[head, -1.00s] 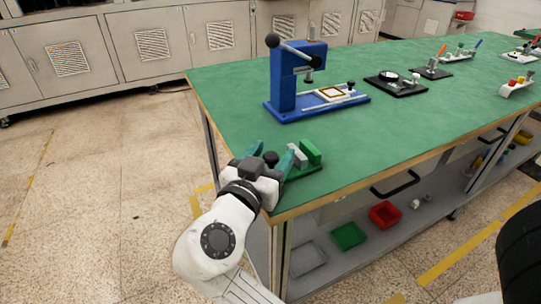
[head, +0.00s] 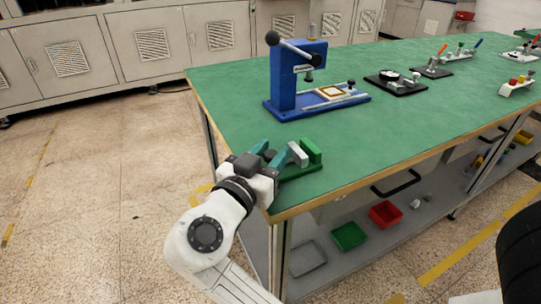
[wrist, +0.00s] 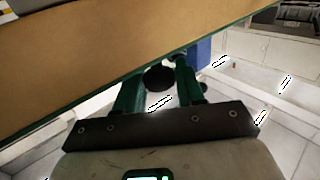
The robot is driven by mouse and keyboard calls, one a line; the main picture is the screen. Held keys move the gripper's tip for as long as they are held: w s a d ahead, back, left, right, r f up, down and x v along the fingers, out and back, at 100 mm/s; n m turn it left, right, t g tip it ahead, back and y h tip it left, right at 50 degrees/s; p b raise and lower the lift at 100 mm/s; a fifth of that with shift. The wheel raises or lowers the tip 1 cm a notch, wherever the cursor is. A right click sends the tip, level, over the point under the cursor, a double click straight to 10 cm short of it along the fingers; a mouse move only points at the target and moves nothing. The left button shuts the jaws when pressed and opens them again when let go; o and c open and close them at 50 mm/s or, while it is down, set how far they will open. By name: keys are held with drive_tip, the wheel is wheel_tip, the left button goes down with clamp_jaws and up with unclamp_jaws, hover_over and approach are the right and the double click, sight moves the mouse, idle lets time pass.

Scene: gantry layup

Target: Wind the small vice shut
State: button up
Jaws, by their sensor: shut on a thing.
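The small green vice (head: 313,158) stands at the near left corner of the green bench top. My gripper (head: 277,152) is at its left side, with its teal fingers on either side of the vice's dark handle. In the wrist view my gripper (wrist: 160,76) shows both fingers with a round black knob (wrist: 158,78) between them. The gripper is shut on the handle. A finger partly covers the vice's grey moving jaw, so the gap between the jaws cannot be judged.
A blue press (head: 287,85) stands behind the vice on the bench (head: 400,130). Black fixtures (head: 396,84) lie farther right. A shelf below holds a green bin (head: 349,236) and a red bin (head: 385,214). The bench top right of the vice is clear.

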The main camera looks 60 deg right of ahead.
drive_tip(key=m+g+y+b, duration=0.1)
drive_tip(key=m+g, duration=0.2)
drive_tip(key=g, duration=0.1)
drive_tip(key=m+g+y+b, duration=0.1)
drive_tip(key=m+g+b, duration=0.1)
drive_tip(key=g, duration=0.3)
drive_tip(key=shift+w+f+m, duration=0.1)
drive_tip(key=shift+w+m, duration=0.05)
drive_tip(key=shift+m, duration=0.35)
drive_tip(key=m+g+y+b, duration=0.2)
drive_tip(key=g+b, duration=0.1)
drive_tip(key=shift+f+m+b, duration=0.25)
drive_tip(key=shift+m+b, duration=0.05)
drive_tip(key=m+g+y+b, duration=0.2)
drive_tip(key=g+y+b, duration=0.1)
drive_tip(key=b, duration=0.2)
drive_tip(key=shift+m+y, duration=0.3)
drive_tip(key=shift+m, duration=0.1)
drive_tip(key=y+b, duration=0.1)
drive_tip(key=m+g+y+b, duration=0.1)
drive_tip(key=b, duration=0.1)
drive_tip(key=shift+r+m+g, duration=0.2)
drive_tip(key=shift+m+g, duration=0.1)
drive_tip(key=shift+r+y+b, duration=0.15)
drive_tip(key=shift+y+b, duration=0.25)
drive_tip(key=o, duration=0.9)
drive_tip(key=shift+o, duration=0.2)
